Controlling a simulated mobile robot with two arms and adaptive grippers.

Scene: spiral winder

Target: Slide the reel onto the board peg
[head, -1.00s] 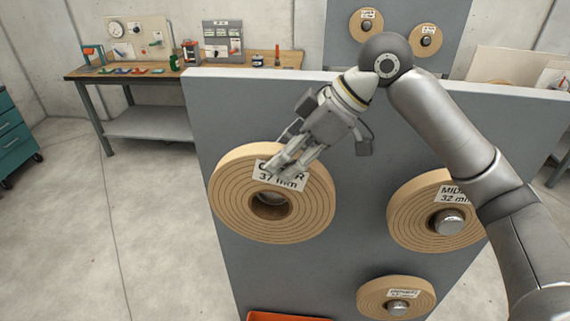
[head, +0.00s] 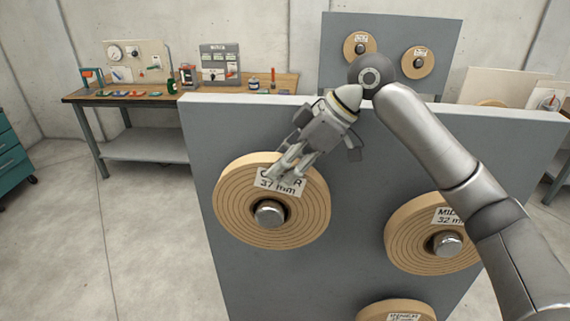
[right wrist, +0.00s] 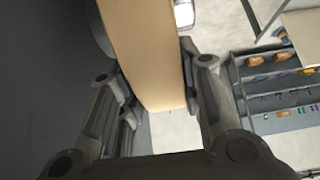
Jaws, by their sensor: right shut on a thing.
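The large tan wooden reel (head: 240,208), with a partly covered label ending in "37 mm", is at the left of the grey board (head: 350,180). The silver end of the board peg (head: 270,213) shows through its hole and sticks out at the front. My right gripper (head: 287,176) is shut on the reel's upper rim and covers part of the label. In the right wrist view the reel's edge (right wrist: 145,60) lies between the two fingers (right wrist: 158,88), and the peg end (right wrist: 184,14) shows past its front face. Whether the reel touches the board is unclear.
A "32 mm" reel (head: 420,243) sits on a peg to the right, and a smaller reel (head: 395,311) is below it. A workbench (head: 130,97) and a second board (head: 390,85) stand behind.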

